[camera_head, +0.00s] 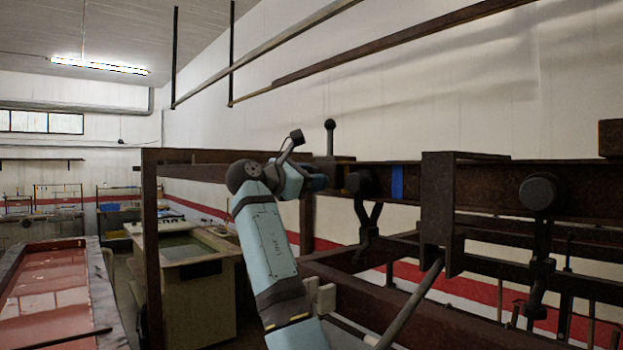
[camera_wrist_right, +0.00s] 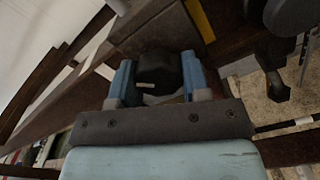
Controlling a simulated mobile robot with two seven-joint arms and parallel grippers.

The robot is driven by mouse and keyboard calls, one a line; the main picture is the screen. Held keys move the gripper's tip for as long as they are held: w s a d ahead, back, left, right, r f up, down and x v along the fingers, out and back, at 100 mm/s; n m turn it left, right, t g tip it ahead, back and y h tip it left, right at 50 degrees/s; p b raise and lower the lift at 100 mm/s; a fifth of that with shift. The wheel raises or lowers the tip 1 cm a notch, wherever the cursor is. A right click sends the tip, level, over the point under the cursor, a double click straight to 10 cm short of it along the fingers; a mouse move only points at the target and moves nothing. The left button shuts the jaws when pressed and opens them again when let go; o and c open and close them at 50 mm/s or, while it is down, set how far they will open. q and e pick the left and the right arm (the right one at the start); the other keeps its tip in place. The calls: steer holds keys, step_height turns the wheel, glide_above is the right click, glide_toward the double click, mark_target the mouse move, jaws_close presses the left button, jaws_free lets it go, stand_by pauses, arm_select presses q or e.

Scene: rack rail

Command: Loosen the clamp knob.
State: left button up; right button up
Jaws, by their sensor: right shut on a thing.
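In the wrist view, the blue fingers of my right gripper (camera_wrist_right: 157,82) stand one on each side of a black knob (camera_wrist_right: 158,66) and are shut on it. In the head view, my right gripper (camera_head: 318,182) is at the dark rail (camera_head: 480,186), in front of a clamp block (camera_head: 341,172) with an upright ball-ended handle (camera_head: 330,138). The gripped knob is mostly hidden behind the gripper there. My left gripper is not in view.
A hanging hook with a round black end (camera_head: 360,184) sits just right of the gripper. A blue mark (camera_head: 397,182) is on the rail. Another round-ended hook (camera_head: 541,193) hangs farther right. A brown post (camera_head: 151,250) stands left of my arm. Tanks (camera_head: 200,270) stand behind.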

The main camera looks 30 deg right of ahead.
steer(key=shift+n, duration=0.6)
steer(key=o, duration=0.9)
steer(key=shift+o, duration=0.2)
steer(key=s+a+b, duration=0.1)
steer(key=a+b, duration=0.3)
steer(key=a, duration=0.9)
steer(key=shift+a, duration=0.4)
